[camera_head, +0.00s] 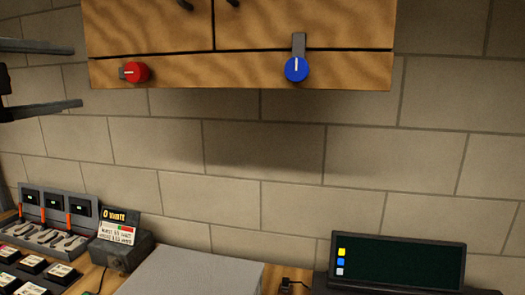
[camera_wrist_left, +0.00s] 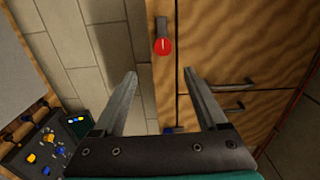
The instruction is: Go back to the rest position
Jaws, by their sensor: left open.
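My left gripper (camera_head: 78,77) is at the left edge of the head view, with its two dark fingers apart and nothing between them. It also shows in the left wrist view (camera_wrist_left: 160,74), with the fingers spread and empty. A wooden cabinet (camera_head: 220,68) hangs on the wall, to the right of the gripper in the head view. It carries a red knob (camera_head: 136,72) and a blue knob (camera_head: 297,68). In the wrist view the red knob (camera_wrist_left: 164,46) shows beyond the fingertips, apart from them. My right gripper is not in view.
Below the cabinet are a switch panel (camera_head: 55,222), a small meter box (camera_head: 122,245), a grey box (camera_head: 190,275) and a dark display (camera_head: 400,263). The wall between cabinet and devices is bare. The wrist view shows a control box (camera_wrist_left: 35,152) at lower left.

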